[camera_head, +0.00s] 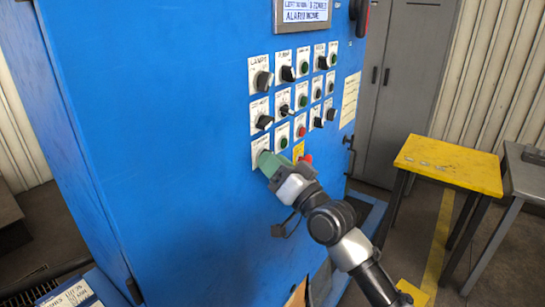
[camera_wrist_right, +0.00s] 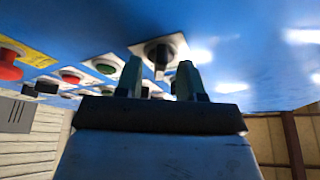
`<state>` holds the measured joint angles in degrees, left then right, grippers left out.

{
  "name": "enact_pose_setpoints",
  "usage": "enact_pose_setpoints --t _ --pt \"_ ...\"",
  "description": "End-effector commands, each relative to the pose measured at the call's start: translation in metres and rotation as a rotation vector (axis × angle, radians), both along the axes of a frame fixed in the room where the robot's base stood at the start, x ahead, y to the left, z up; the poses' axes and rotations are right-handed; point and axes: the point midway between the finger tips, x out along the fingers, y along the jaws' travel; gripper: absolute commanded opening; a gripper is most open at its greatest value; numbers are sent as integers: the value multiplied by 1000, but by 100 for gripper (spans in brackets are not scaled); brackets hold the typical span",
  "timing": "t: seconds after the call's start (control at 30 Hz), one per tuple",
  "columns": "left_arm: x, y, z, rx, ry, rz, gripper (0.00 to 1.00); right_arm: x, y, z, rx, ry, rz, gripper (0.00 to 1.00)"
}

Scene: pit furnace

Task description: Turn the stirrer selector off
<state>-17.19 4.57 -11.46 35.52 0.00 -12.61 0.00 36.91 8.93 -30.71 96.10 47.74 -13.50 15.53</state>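My right gripper (camera_head: 272,163) is at the lower-left selector plate (camera_head: 260,145) on the blue cabinet front. Its green fingers cover most of that plate's knob in the head view, and the label is too small to read. In the right wrist view, the two fingers (camera_wrist_right: 160,78) stand apart, and a black selector knob (camera_wrist_right: 158,50) on its plate shows just beyond and between the tips. I cannot tell whether the fingers touch it. Which knob is the stirrer selector cannot be read from the labels. My left gripper is not in view.
Rows of selectors and buttons (camera_head: 283,104) are above; a red button (camera_head: 307,159) on a yellow plate (camera_head: 299,149) is close to the right of my gripper. A display (camera_head: 303,14) is at the top. A yellow table (camera_head: 450,166) and grey locker (camera_head: 400,80) stand to the right.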

Motion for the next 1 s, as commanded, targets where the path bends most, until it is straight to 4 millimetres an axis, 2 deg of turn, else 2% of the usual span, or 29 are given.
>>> enact_pose_setpoints --t 0.37,0.6,0.83,1.0 --pt "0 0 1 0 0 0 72 4 4 1 -1 1 0 37" --pt "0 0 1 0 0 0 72 4 4 1 -1 1 0 0" --pt "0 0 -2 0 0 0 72 4 3 0 -5 -5 0 0" --pt "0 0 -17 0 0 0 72 4 3 -4 -30 -39 0 0"
